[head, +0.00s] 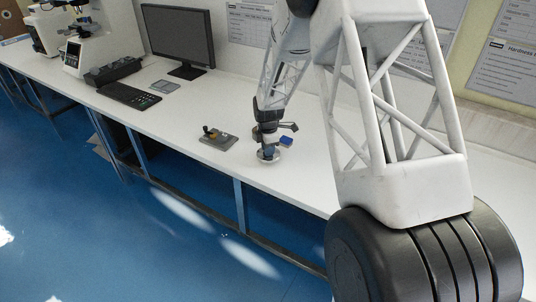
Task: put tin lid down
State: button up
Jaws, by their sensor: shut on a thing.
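My gripper (268,148) points down over the white bench, close to its front edge, and is small in the head view. It is shut on what looks like the tin lid (270,158), a round silvery disc low at the fingertips. A blue patch shows between the fingertips and the disc; I cannot tell which part it belongs to. The disc is at or just above the bench top; I cannot tell if it touches.
A small grey plate with a dark and yellow fixture (217,138) lies left of my gripper. A small blue object (287,141) shows close on its right. A keyboard (129,95), a monitor (180,38) and a white tester (88,45) stand farther left. The bench (185,122) has free room.

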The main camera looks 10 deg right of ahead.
jog(key=shift+f, duration=1.4)
jog(key=shift+f, duration=0.15)
jog(key=o, duration=0.9)
jog(key=shift+r, duration=0.2)
notch_tip(320, 180, up, 11)
jog(key=shift+r, duration=0.45)
jog(key=shift+r, duration=0.1)
